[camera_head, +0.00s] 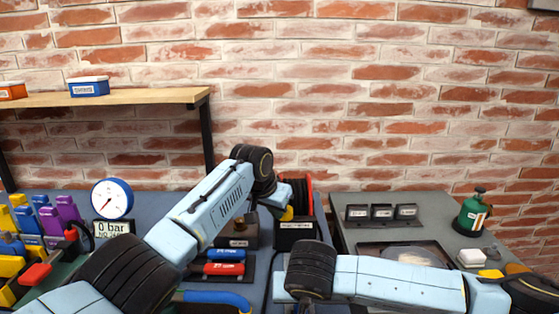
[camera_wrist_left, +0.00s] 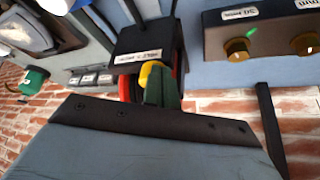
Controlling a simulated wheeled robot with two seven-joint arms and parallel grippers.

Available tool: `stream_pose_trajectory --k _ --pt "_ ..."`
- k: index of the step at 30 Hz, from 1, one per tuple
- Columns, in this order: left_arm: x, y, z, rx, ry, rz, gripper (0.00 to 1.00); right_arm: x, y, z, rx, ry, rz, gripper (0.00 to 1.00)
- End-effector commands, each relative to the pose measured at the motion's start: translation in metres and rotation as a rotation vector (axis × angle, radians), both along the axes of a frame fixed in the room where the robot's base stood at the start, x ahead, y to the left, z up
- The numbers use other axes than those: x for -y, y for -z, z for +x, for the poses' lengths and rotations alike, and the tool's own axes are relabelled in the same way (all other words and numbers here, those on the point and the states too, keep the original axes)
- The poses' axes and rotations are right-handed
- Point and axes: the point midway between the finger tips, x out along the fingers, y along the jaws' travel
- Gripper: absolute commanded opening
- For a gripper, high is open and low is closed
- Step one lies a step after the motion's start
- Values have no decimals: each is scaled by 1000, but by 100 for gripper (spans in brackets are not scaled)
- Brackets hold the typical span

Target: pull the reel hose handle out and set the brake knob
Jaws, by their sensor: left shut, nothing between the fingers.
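The reel shows as a red rim (camera_head: 308,188) above a black labelled box (camera_head: 295,232) in the head view. In the left wrist view, which is tilted and nearly upside down, the red rim (camera_wrist_left: 125,88) and black box (camera_wrist_left: 143,42) lie beyond my gripper. A yellow piece (camera_wrist_left: 150,74), perhaps the hose handle, is right by my left fingertips (camera_wrist_left: 163,88); I cannot tell whether they touch. The fingers look shut with nothing held. In the head view, my left forearm mostly hides the gripper. I cannot identify the brake knob. My right gripper is out of view.
A dark box with brass knobs (camera_wrist_left: 237,50) stands beside the reel. Red and blue handles (camera_head: 224,268) lie in front. A pressure gauge (camera_head: 112,199) and coloured blocks are left; a green bottle (camera_head: 473,215) and three black holders stand right. A brick wall is behind.

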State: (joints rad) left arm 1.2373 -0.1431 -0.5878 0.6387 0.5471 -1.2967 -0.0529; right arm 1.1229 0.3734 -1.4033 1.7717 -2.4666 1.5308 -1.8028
Motion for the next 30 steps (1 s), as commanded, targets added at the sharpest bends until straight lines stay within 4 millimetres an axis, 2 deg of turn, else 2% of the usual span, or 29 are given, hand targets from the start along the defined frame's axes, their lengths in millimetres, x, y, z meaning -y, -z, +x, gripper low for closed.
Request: stream_pose_trajectory --k 15,30 --pt "-7 -1 7 2 1 -1 0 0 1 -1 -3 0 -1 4" --pt "-9 -1 6 3 3 -3 0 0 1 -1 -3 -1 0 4"
